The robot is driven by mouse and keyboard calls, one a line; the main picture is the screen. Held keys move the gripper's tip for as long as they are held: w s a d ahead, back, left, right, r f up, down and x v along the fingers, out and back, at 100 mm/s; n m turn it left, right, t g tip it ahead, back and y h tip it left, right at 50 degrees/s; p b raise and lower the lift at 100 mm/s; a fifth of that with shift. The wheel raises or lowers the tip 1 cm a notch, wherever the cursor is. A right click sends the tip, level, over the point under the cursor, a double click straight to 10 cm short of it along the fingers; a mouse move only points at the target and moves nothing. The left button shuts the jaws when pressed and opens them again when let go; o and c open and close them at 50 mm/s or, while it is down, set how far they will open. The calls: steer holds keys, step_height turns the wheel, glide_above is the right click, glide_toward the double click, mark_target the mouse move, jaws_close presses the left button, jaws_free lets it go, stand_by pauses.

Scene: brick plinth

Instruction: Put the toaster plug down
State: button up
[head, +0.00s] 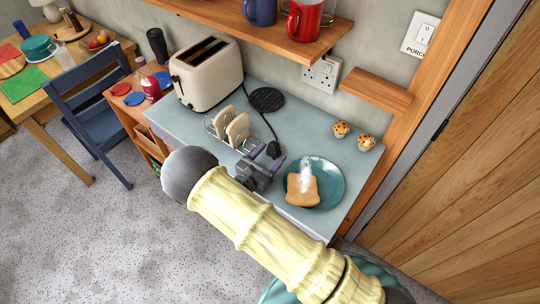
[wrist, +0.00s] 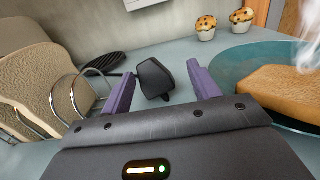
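The toaster plug (head: 273,148) is black and sits on the grey-blue counter (head: 300,130), with its dark cord running back from it. In the wrist view the plug (wrist: 154,78) shows between and just beyond my two purple fingers, with gaps on both sides. My gripper (head: 268,158) is open, low over the counter, and holds nothing. The cream toaster (head: 207,73) stands at the back left of the counter. A double wall socket (head: 321,72) is on the wall behind, with nothing plugged in that I can see.
A toast rack with bread slices (head: 236,130) is left of my gripper. A teal plate (head: 325,189) with steaming toast (head: 302,187) is close on the right. Two muffins (head: 341,128) are at the back right. A black round thing (head: 267,99) lies near the toaster. A wooden shelf (head: 262,30) hangs above.

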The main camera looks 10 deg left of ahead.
steer(key=shift+s+d+f, duration=0.1)
steer(key=shift+s+f, duration=0.15)
steer(key=shift+f, duration=0.4)
steer(key=shift+w+r+p, duration=0.15)
steer(key=shift+r+p, duration=0.45)
steer(key=shift+p, duration=0.05)
steer(key=b+v, duration=0.4)
steer(key=v, duration=0.8)
steer(key=shift+r, duration=0.3)
steer(key=shift+w, duration=0.1)
